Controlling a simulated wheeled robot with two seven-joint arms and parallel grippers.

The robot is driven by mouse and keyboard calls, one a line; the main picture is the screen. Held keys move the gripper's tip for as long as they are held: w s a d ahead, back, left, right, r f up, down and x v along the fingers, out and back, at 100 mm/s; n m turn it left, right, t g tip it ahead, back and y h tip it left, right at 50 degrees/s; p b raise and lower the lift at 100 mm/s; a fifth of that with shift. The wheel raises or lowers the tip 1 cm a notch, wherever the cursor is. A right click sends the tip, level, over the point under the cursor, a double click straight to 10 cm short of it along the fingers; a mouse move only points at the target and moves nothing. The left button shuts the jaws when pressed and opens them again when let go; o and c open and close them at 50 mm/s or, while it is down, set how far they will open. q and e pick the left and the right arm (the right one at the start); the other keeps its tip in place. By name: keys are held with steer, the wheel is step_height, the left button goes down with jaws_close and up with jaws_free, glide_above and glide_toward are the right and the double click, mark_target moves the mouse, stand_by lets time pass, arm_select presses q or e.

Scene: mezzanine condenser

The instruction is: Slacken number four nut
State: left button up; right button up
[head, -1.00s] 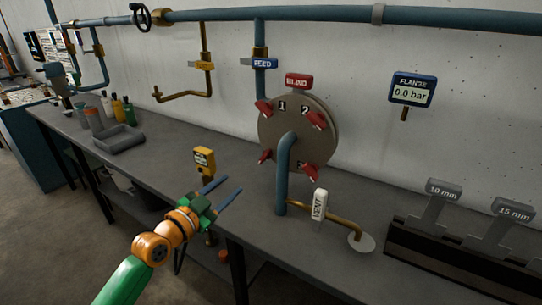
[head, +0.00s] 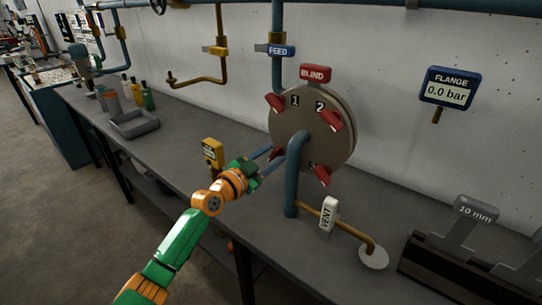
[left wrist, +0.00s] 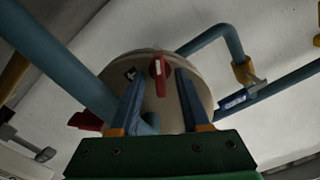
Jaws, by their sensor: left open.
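The round grey flange (head: 345,125) carries red winged nuts by painted numbers; 1 and 2 are readable. The lower-left red nut (head: 277,152), at the number four position, is partly hidden by my gripper; its numeral is not readable. My left gripper (head: 272,159) is open, fingers pointing at this nut. In the left wrist view, a red nut (left wrist: 158,68) shows between the spread fingertips (left wrist: 159,76), with nothing visibly clamped. Whether the fingers reach around it or stop short, I cannot tell. My right gripper is not in view.
A blue pipe (head: 291,185) rises close right of my gripper into the flange. A red BLIND tag (head: 315,73) tops the flange. The gauge (head: 450,88) reads 0.0 bar. A white VENT handle (head: 328,216) and a yellow box (head: 212,152) stand nearby on the bench (head: 185,135).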

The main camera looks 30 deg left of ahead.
arm_select(q)
steer(key=shift+s, duration=0.1)
jaws_close()
steer(key=n, duration=0.3)
steer(key=shift+a+r+n, duration=0.1)
steer(key=shift+n, duration=0.3)
steer(key=n, duration=0.3)
steer(key=shift+n, duration=0.3)
steer(key=shift+a+n+p, duration=0.2)
steer(key=shift+n+p, duration=0.25)
steer(key=shift+n, duration=3.55)
